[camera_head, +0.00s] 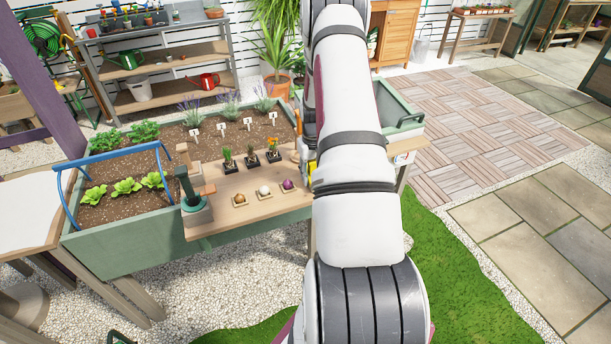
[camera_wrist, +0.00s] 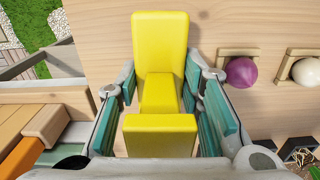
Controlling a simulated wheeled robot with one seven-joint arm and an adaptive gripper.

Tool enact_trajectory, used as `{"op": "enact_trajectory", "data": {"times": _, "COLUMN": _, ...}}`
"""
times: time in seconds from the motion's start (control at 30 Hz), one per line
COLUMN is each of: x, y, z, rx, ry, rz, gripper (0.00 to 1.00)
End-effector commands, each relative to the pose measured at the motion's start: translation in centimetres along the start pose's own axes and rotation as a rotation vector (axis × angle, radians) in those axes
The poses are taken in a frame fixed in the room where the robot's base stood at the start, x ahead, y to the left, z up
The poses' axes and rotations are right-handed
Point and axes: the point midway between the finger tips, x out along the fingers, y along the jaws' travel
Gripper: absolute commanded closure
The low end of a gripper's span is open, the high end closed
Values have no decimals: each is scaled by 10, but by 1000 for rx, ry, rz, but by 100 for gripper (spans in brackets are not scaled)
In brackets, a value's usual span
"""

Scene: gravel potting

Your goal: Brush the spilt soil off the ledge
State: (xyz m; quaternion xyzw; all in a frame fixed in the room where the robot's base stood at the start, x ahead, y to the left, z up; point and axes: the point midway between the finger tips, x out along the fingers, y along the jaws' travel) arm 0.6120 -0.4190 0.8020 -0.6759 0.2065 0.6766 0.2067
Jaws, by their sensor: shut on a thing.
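The ledge is a pale wooden board (camera_head: 228,211) along the front of the green planter. In the wrist view its bare wood (camera_wrist: 225,115) lies beyond my gripper. My gripper (camera_wrist: 163,97) is shut, its teal pads on both sides of a blocky yellow thing (camera_wrist: 160,40), which may be the brush's handle. No bristles show. In the head view my arm hides most of the gripper; a bit of yellow (camera_head: 312,169) shows at the arm's left edge, over the ledge's right part. I cannot make out spilt soil on the visible ledge; the part behind my arm is hidden.
Purple (camera_head: 288,184), white (camera_head: 264,189) and brown (camera_head: 239,199) bulbs sit on small trays on the ledge. Small black pots with plants (camera_head: 251,160) stand behind them. A green-handled tool (camera_head: 188,190) stands at the left.

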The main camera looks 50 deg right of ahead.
Motion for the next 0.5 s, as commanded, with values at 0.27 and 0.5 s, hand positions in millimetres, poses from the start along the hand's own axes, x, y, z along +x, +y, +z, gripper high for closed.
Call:
{"op": "enact_trajectory", "data": {"times": 0.27, "x": 0, "y": 3, "z": 0, "rx": -1, "ry": 0, "rz": 0, "gripper": 88}}
{"op": "enact_trajectory", "data": {"times": 0.5, "x": -9, "y": 4, "z": 0, "rx": -1, "ry": 2, "rz": 1, "gripper": 88}}
